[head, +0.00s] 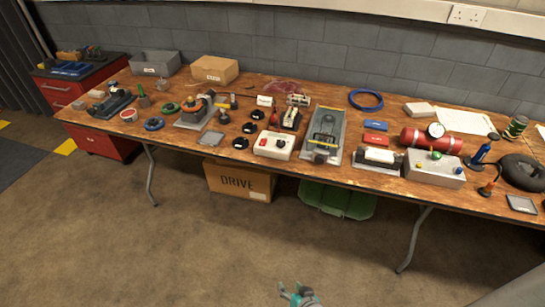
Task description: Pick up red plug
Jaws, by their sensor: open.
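I cannot single out a red plug for certain at this size. Small candidates on the workbench (320,171) are a dark upright piece with an orange-red base (486,190) near the right end and a small red piece (274,119) beside the black-and-red device (290,118) in the middle. My gripper (297,292) shows at the bottom edge, low over the floor in front of the bench and well apart from everything on it. Its teal fingers are open, and nothing shows between them. The rest of my gripper is cut off by the frame.
The bench is crowded: a white box with a red switch (273,146), a grey tray (322,133), a red cylinder (440,143) and a grey box with knobs (434,168). A cardboard box (240,181) and green crate (338,200) sit underneath. The floor in front is clear.

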